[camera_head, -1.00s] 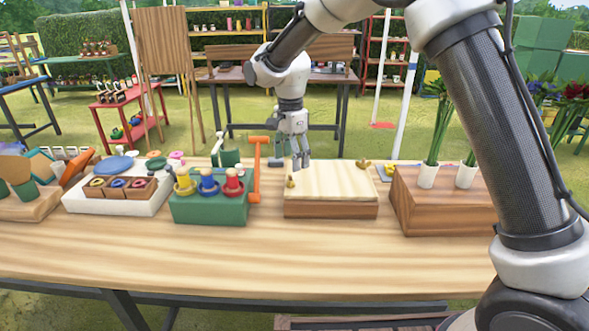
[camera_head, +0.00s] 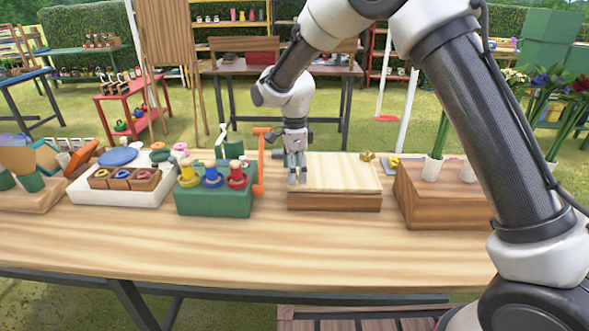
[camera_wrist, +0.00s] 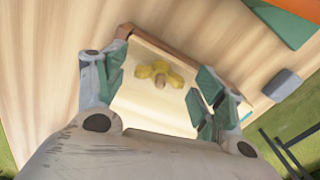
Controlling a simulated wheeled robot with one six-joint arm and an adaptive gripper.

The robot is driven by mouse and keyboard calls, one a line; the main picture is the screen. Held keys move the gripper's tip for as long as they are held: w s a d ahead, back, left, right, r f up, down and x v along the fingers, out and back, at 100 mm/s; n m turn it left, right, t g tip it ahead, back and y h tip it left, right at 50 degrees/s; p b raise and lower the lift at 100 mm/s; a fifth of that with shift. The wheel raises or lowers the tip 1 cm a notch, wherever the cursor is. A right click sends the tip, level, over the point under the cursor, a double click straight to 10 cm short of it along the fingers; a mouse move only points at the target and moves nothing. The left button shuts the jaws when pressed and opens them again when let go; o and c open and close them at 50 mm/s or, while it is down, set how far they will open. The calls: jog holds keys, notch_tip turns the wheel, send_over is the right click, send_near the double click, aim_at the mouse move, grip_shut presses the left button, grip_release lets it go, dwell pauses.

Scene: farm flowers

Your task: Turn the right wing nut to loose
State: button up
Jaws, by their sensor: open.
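A pale wooden board (camera_head: 338,173) on a darker wooden block carries two brass-yellow wing nuts. The right wing nut (camera_head: 367,157) stands near the board's far right corner, clear of my gripper. My gripper (camera_head: 297,180) points down at the board's left end and hides the left wing nut in the head view. In the wrist view, a yellow wing nut (camera_wrist: 159,74) with a rounded stud shows between my open, green-padded fingers (camera_wrist: 160,68). By position it appears to be the left one. Neither finger visibly touches it.
Left of the board stand a green block with coloured pegs (camera_head: 213,198) and an orange hammer-like tool (camera_head: 259,165). A brown block with flower pots (camera_head: 430,205) stands to the right. The table's front strip (camera_head: 300,250) is clear.

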jog(key=shift+c, duration=0.4)
grip_shut()
